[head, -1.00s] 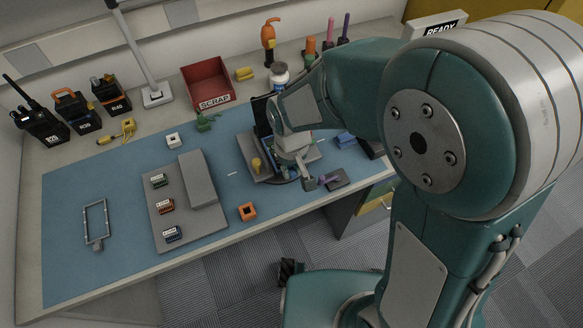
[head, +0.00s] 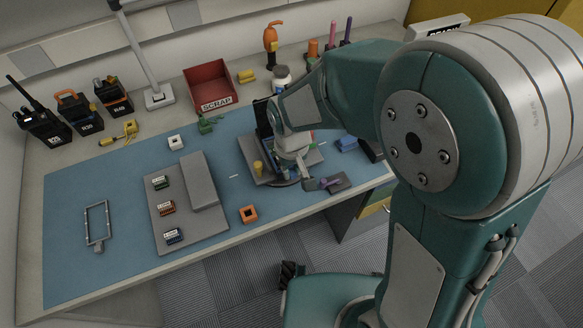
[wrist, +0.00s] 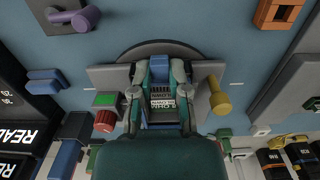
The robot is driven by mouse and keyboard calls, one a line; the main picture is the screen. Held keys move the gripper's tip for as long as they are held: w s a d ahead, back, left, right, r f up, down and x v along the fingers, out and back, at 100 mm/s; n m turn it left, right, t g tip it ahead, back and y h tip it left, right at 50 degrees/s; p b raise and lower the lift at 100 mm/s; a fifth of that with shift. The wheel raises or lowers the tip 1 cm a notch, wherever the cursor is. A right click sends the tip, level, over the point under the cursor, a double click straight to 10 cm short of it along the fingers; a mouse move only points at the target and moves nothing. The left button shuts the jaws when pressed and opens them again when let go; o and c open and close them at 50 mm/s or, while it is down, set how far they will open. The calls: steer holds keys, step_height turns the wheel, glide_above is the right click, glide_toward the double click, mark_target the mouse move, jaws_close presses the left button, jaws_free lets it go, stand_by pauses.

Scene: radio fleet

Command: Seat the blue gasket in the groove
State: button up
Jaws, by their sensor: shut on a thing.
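In the wrist view my gripper (wrist: 159,82) points down over the work fixture (wrist: 108,76), its two teal fingers shut on a narrow blue piece (wrist: 159,67), which looks like the blue gasket. Just below it in the picture is a white printed label (wrist: 162,103) inside the unit in the fixture. The groove is hidden by the fingers, and I cannot tell whether the gasket touches it. In the head view the fixture (head: 250,160) stands right of the mat's middle, and my arm covers most of it and the fingertips.
A yellow knob (wrist: 218,97) and a red knob (wrist: 104,120) flank the fingers. A grey parts tray (head: 160,222) with small modules, an orange square part (head: 248,214) and a wire frame (head: 97,224) lie left. A red scrap bin (head: 210,88) stands behind.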

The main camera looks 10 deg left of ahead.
steer(key=shift+f, duration=0.4)
stand_by(0.4)
steer(key=o, duration=0.8)
steer(key=shift+r, duration=0.1)
step_height(320, 180, up, 12)
steer(key=shift+w+a+f, duration=0.1)
steer(key=shift+a+f, duration=0.05)
steer(key=s+d+r+m+t, duration=0.2)
steer(key=s+d+r, duration=0.1)
steer(key=d, duration=0.4)
steer(key=s+d+r+m+t, duration=0.2)
steer(key=s+d+r, duration=0.1)
steer(key=d, duration=0.4)
steer(key=s+d+r+m+t, duration=0.1)
steer(key=s+d+r+m, duration=0.1)
steer(key=d, duration=0.5)
steer(key=shift+s+r+t, duration=0.4)
steer(key=shift+s+r, duration=0.2)
steer(key=shift+s, duration=0.05)
